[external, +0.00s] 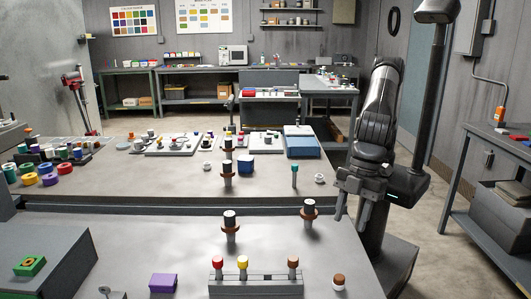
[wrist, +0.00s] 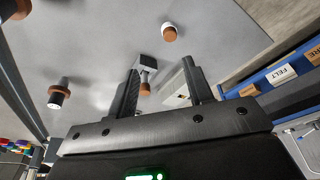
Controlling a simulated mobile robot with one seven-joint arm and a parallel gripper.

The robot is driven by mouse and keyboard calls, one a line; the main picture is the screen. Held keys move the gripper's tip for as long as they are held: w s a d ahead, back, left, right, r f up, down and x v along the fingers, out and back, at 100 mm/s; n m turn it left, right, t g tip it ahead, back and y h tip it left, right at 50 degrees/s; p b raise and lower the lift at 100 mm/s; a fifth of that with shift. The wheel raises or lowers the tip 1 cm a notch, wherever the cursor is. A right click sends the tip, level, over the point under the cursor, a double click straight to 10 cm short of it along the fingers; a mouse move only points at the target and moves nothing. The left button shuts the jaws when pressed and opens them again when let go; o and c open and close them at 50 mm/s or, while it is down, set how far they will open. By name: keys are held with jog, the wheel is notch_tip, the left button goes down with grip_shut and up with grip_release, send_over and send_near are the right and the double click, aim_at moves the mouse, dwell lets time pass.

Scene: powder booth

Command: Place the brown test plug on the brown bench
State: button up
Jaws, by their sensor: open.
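Several brown-topped pieces are in view, and I cannot tell for sure which is the test plug. One brown-topped plug (external: 293,263) stands at the right end of a grey rack (external: 255,289), beside a yellow and a red one. A short white piece with a brown top (external: 338,281) stands right of the rack. My gripper (external: 357,213) hangs fingers down, open and empty, at the right of the grey benches. In the wrist view a brown-ended piece (wrist: 145,89) shows between the open fingers, apart from them. No bench top looks brown.
A purple block (external: 163,282) and a green block (external: 29,266) lie at the front left. A teal-topped piece (external: 295,172) stands on the bench behind. Blue bins, one labelled FELT (wrist: 283,74), show in the wrist view.

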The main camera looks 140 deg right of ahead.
jog(key=s+d+r+t, duration=0.1)
jog(key=s+d+r, duration=0.6)
jog(key=s, duration=0.3)
jog(key=s+d+r, duration=0.7)
jog(key=s+d, duration=0.1)
jog(key=s, duration=0.2)
jog(key=s+d+f, duration=0.1)
jog(key=s+d, duration=0.1)
jog(key=s, duration=0.6)
jog(key=s+d+f+t, duration=0.1)
jog(key=s+d+f, duration=0.1)
jog(key=s, duration=0.7)
jog(key=s+d+f, duration=0.1)
jog(key=s+d, duration=0.3)
jog(key=s, duration=0.4)
jog(key=shift+s+f, duration=0.35)
jog(key=shift+f, duration=0.05)
jog(key=shift+o, duration=0.4)
